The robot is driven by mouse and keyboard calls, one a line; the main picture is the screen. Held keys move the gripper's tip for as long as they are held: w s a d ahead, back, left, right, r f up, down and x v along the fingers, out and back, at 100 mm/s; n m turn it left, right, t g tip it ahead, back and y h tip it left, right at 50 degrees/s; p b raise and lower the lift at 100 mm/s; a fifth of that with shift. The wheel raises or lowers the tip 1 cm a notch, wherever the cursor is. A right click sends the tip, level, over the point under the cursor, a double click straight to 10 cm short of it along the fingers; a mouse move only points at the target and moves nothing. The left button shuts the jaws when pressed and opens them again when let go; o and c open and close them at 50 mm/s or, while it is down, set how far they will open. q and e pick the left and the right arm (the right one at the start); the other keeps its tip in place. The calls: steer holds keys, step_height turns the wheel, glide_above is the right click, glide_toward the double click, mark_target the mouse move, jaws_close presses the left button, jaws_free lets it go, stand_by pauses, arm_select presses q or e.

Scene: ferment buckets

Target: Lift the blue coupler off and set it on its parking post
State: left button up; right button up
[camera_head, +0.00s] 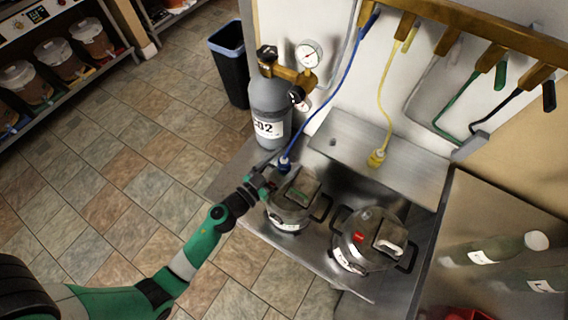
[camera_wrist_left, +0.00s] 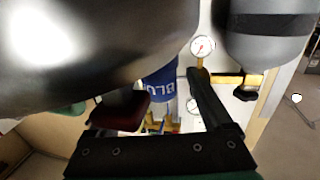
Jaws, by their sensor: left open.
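The blue coupler (camera_head: 284,163) with its blue hose is at the top of the left steel keg (camera_head: 288,215). My left gripper (camera_head: 266,178) is beside the coupler at that keg's top. In the left wrist view the blue coupler (camera_wrist_left: 160,80), with part of its lettering showing, lies between the two fingers of my left gripper (camera_wrist_left: 165,105). The fingers are open, with a gap visible on the right side. A small dark stub (camera_head: 332,142) on the steel ledge may be the parking post; I cannot tell. My right gripper is not in view.
A CO2 cylinder (camera_head: 268,105) with a gauge (camera_head: 309,54) stands behind the left keg. A second keg (camera_head: 372,240) is close on the right. A yellow coupler (camera_head: 377,158) stands on the steel ledge (camera_head: 410,165). The blue hose (camera_head: 343,85) rises to the wooden rail.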

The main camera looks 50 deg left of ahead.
mark_target(284, 160)
arm_select(q)
jaws_close()
stand_by(0.3)
steer(key=shift+r+p, duration=0.6)
steer(key=shift+p, duration=0.05)
step_height(284, 160, up, 3)
steer(key=p, duration=0.2)
steer(key=shift+f+p, duration=0.15)
steer(key=shift+p, duration=0.25)
steer(key=s+d+r+p, duration=0.3)
steer(key=s+r+p, duration=0.3)
steer(key=s+r, duration=0.3)
steer(key=s, duration=0.4)
steer(key=shift+s+d, duration=0.35)
